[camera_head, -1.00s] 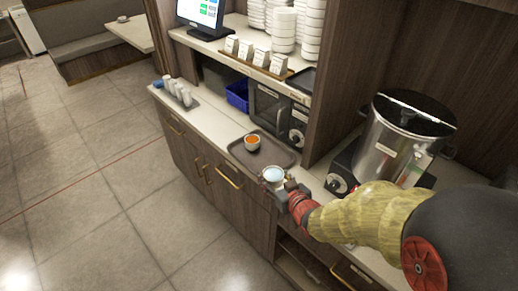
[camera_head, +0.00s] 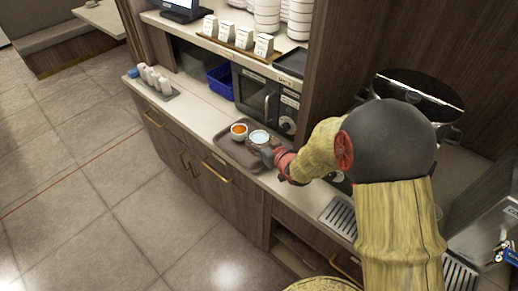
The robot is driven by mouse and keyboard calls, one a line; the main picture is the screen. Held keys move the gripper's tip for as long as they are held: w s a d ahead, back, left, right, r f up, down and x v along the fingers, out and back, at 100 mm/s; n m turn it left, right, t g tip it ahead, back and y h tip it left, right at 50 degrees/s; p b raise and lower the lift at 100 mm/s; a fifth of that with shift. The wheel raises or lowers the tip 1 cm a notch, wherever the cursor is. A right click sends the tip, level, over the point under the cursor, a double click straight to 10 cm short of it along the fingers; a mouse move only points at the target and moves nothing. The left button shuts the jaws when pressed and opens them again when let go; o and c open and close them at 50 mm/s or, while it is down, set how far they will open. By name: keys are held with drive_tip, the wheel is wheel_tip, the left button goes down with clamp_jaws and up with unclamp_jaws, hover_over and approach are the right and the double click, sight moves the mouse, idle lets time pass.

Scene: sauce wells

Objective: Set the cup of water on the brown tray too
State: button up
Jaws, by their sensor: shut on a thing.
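The brown tray (camera_head: 228,150) lies on the counter in front of the microwave. A small cup with orange-red contents (camera_head: 239,131) stands on it. The cup of water (camera_head: 259,137), white with a pale blue surface, is upright just right of that cup, over the tray's right part. My gripper (camera_head: 266,151) is shut on the cup of water from the right and front. I cannot tell whether the cup's base touches the tray; the gripper and the steep view hide its lower part.
A microwave (camera_head: 257,95) and a blue bin (camera_head: 222,80) stand behind the tray. A holder with several white cups (camera_head: 157,84) is at the counter's left. A large metal pot (camera_head: 415,95) is at the right, partly behind my arm. The counter left of the tray is clear.

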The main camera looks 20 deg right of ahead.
sight(259, 141)
drive_tip(key=w+f, duration=0.1)
drive_tip(key=w+d+f+b, duration=0.1)
drive_tip(key=w+f, duration=0.1)
drive_tip(key=shift+f, duration=0.3)
drive_tip(key=shift+f+b, duration=0.55)
drive_tip(key=shift+f, duration=0.95)
drive_tip(key=shift+f, duration=0.15)
drive_tip(key=o, duration=1.3)
